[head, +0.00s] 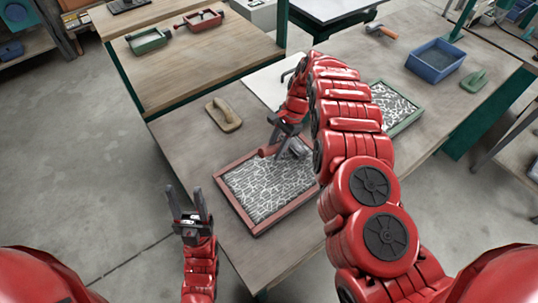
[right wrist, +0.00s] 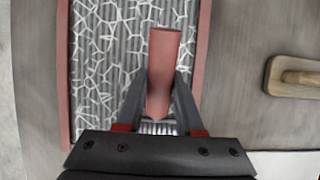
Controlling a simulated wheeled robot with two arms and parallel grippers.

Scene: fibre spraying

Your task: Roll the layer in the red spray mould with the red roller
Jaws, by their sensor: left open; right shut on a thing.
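The red spray mould (head: 236,208) lies on the near table, with a grey layer (head: 262,190) under white strands inside. The right wrist view also shows the mould's red wall (right wrist: 202,40) and the layer (right wrist: 100,50). My right gripper (head: 284,132) is shut on the red roller, at the mould's far right part. The roller's red handle (right wrist: 164,65) stands between the fingers; its ribbed grey drum (right wrist: 157,127) is mostly hidden by the gripper. Whether the drum touches the layer I cannot tell. My left gripper (head: 184,205) is open and empty, left of the mould, off the table edge.
A tan hand float (head: 223,114) lies beyond the mould. A green mould (head: 408,123) with a similar layer lies to the right, partly behind my right arm. A blue tray (head: 436,72), green float (head: 474,81) and hammer (head: 381,30) are farther right.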

